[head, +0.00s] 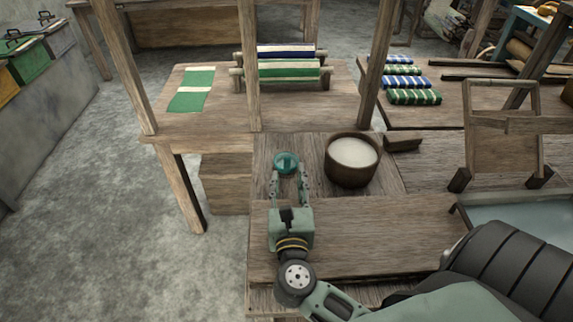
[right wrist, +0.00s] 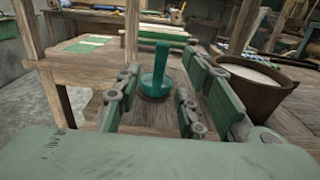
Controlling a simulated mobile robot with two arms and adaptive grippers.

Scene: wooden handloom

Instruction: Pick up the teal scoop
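The teal scoop (head: 286,160) stands on the wooden bench, left of a round wooden tub. In the right wrist view the scoop (right wrist: 155,82) shows its round base on the wood and its handle pointing up. My right gripper (head: 289,176) is open, with its fingers pointing at the scoop from the near side. In the right wrist view the scoop appears between the two spread fingers, with a gap on each side. How far the fingertips reach around it I cannot tell. My left gripper is not in view.
The tub (head: 352,172) holds white material and stands close to the right of the gripper. A small wooden block (head: 403,143) lies beyond it. Loom posts (head: 375,65) rise behind. Folded striped cloths (head: 414,97) lie at the back right.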

